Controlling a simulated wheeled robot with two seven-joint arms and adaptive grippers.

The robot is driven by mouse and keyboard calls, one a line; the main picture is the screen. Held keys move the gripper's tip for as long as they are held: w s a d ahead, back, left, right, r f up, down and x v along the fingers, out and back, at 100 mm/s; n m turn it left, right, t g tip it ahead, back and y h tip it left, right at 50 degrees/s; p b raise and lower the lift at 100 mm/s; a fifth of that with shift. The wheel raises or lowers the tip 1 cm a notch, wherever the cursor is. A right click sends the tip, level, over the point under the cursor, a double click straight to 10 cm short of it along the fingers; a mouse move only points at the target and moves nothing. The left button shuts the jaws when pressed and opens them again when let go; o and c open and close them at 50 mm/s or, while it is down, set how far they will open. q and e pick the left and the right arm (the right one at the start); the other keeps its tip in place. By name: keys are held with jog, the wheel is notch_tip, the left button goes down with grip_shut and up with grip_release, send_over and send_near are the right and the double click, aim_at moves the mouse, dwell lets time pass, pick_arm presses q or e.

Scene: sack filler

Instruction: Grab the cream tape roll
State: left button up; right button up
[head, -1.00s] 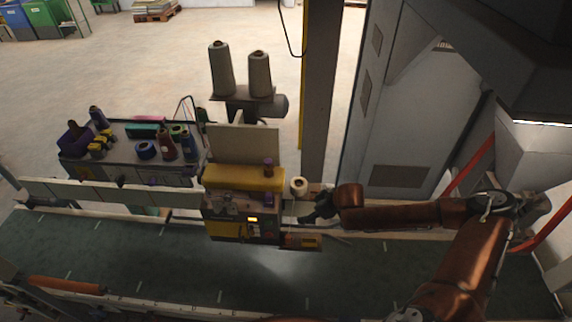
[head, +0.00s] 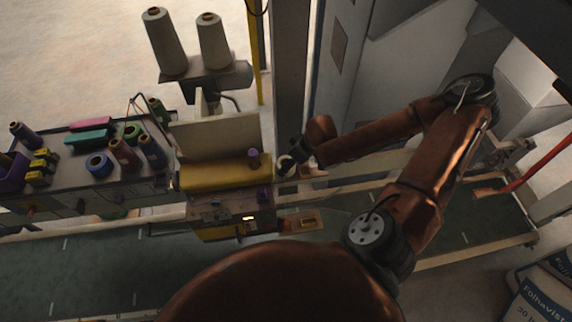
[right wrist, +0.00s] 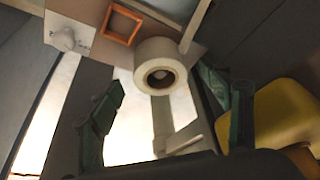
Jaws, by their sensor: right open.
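The cream tape roll (head: 285,164) sits just right of the yellow-topped machine in the head view, partly hidden by my right gripper (head: 294,153). In the right wrist view the tape roll (right wrist: 155,55) shows its dark hollow core, with a small pale piece inside. My right gripper (right wrist: 162,84) is open there, its two green fingers spread to the left and right of the roll's near side. The roll lies beyond the fingertips or near their level; I cannot tell if they touch it. My left gripper is not in view.
The yellow-topped machine (head: 226,175) stands left of the roll, with a small purple spool (head: 253,158) on top. Two tall grey yarn cones (head: 213,42) stand behind. An orange square frame (right wrist: 121,25) lies near the roll. A table of spools (head: 75,172) is at left.

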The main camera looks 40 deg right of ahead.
jog(key=x, duration=0.4)
jog(key=shift+w+r, duration=0.15)
jog(key=shift+w, duration=0.1)
jog(key=shift+f, duration=0.3)
jog(key=c, duration=1.3)
